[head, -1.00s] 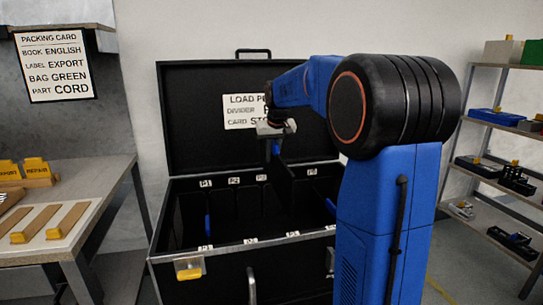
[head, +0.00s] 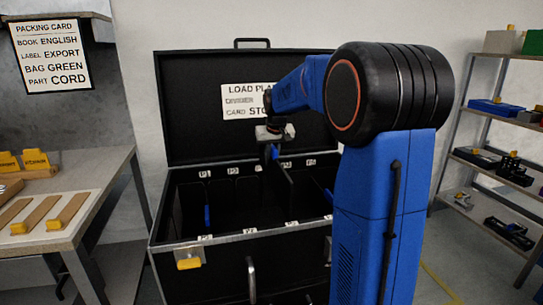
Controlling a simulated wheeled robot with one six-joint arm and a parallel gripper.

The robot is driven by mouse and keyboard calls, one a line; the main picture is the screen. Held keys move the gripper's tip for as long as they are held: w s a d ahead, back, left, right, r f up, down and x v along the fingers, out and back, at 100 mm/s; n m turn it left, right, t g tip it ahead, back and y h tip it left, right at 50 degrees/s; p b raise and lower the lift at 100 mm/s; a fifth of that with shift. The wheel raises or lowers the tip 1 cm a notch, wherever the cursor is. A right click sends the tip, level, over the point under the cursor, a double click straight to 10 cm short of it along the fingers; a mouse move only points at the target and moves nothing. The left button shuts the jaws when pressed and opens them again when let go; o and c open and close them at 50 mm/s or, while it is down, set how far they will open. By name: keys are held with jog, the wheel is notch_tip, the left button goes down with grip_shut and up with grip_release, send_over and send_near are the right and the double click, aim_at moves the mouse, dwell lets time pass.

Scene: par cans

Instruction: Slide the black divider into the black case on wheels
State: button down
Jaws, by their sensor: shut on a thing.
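The black case (head: 270,231) stands open in the middle, its lid (head: 190,110) up against the wall. Its inside is split into upright slots with white P labels along the back and front rims. Blue tabs show inside at the left (head: 207,216) and right (head: 329,194). My gripper (head: 271,146) is shut on the blue tab of the black divider (head: 281,183), over the middle of the case. The divider hangs down, its lower part among the dark slots. Its lower edge, and whether it sits in a slot, cannot be made out.
A load plan card (head: 246,101) on the lid is partly hidden by my arm. A bench (head: 85,180) with wooden pieces and yellow tabs stands at left, a packing card (head: 53,56) above it. A shelf rack (head: 490,130) with boxes stands at right.

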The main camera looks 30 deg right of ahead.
aim_at(276, 185)
notch_tip(276, 185, down, 24)
jog(key=shift+r, duration=0.2)
dwell(3.3)
dwell(0.3)
jog(key=c, duration=1.6)
grip_release()
jog(key=shift+c, duration=0.2)
jog(key=v, duration=1.7)
jog(key=shift+s+r, duration=0.1)
jog(key=shift+s, duration=0.05)
jog(key=shift+a, duration=0.1)
